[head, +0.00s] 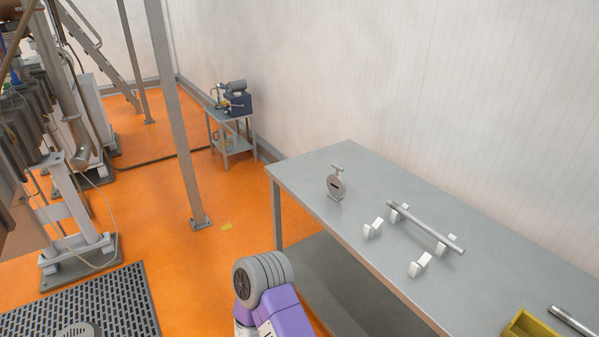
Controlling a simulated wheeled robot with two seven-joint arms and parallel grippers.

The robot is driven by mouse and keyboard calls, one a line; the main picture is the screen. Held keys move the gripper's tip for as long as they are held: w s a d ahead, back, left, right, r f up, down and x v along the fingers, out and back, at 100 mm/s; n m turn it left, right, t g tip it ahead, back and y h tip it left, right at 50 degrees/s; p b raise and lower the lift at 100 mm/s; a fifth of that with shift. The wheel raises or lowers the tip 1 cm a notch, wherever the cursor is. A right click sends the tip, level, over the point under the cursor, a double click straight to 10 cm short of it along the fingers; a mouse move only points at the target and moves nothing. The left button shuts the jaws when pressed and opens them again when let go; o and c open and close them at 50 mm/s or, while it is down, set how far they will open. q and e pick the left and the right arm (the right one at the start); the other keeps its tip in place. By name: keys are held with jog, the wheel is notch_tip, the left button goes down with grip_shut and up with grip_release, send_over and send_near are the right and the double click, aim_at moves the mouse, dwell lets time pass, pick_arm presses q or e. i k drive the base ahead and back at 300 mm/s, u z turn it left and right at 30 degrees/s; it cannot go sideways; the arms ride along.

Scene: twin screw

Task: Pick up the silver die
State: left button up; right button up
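A silver die (336,187), a flat round metal piece with a dark slot, stands upright near the far left end of the grey metal table (300,177). A small T-shaped metal piece shows just above and behind it. Neither of my grippers shows. A purple and grey link of my own arm stands in front of the table's left end, apart from the die.
A metal rod (425,227) lies across white holders; two more white holders (372,229) stand empty nearer. A yellow bin (532,326) and another rod (572,322) are at bottom right. A grey post (177,120) rises left of the table.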

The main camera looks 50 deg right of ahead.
aim_at(336, 185)
jog(key=z, duration=0.5)
jog(key=i, duration=1.75)
jog(key=z, duration=1)
